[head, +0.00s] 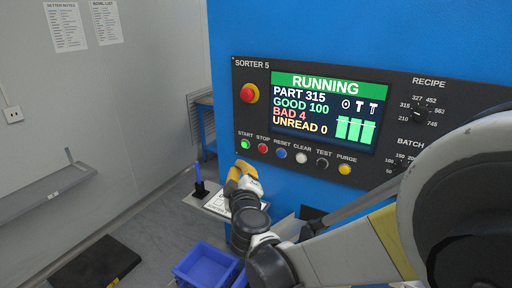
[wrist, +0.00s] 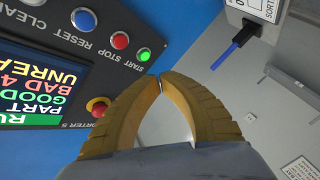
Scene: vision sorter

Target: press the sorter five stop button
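The sorter five panel (head: 300,75) is black on a blue machine, and its screen (head: 322,105) reads RUNNING. The stop button (head: 263,148) is red and sits between the green start button (head: 245,144) and the blue reset button (head: 281,153). In the wrist view, which is turned over, the stop button (wrist: 120,40) shows uncovered at upper left, with the start button (wrist: 143,55) nearer the fingertips. My gripper (head: 240,168) has yellow fingers, just below the start button in the head view. Its fingertips (wrist: 160,77) meet with nothing between them. I see no contact with any button.
A red emergency button (head: 249,93) on a yellow base stands above the row. Clear, test and purge buttons (head: 344,169) lie to the right. A blue bin (head: 205,262) stands on the floor.

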